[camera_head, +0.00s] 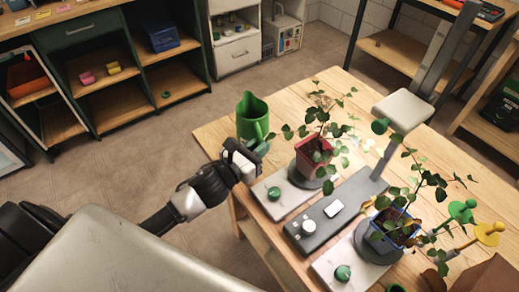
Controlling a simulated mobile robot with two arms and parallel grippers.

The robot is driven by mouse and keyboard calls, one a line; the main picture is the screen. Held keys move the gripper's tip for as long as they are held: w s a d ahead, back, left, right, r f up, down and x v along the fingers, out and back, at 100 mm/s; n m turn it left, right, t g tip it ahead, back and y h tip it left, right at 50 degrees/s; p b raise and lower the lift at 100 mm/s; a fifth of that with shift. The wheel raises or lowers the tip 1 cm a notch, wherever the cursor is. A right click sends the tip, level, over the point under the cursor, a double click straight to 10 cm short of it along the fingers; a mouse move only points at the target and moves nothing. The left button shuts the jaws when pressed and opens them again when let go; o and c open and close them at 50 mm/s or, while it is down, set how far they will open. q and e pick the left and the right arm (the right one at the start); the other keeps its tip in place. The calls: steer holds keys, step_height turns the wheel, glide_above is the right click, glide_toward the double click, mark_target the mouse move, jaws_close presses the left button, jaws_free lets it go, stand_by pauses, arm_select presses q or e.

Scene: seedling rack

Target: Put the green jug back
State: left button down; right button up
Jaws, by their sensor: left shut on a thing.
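The green jug (251,112) is upright at the left edge of the wooden table (213,137), its open top facing up. My left gripper (254,150) reaches in from the lower left and is shut on the jug at its near side, by the handle. The fingers partly hide the jug's lower part, so I cannot tell whether its base touches the table. My right gripper is not in view.
A plant in a red pot (312,157) stands close to the right of the gripper. A grey device (335,208), a plant in a blue pot (389,232) and small green knobs fill the table's near side. Shelves (95,70) stand at the back left, beyond open floor.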

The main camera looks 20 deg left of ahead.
arm_select(q)
steer(key=shift+f, duration=0.5)
steer(key=shift+f, duration=0.1)
steer(key=shift+f, duration=0.15)
steer(key=c, duration=1.2)
jaws_free()
steer(key=shift+o, duration=0.2)
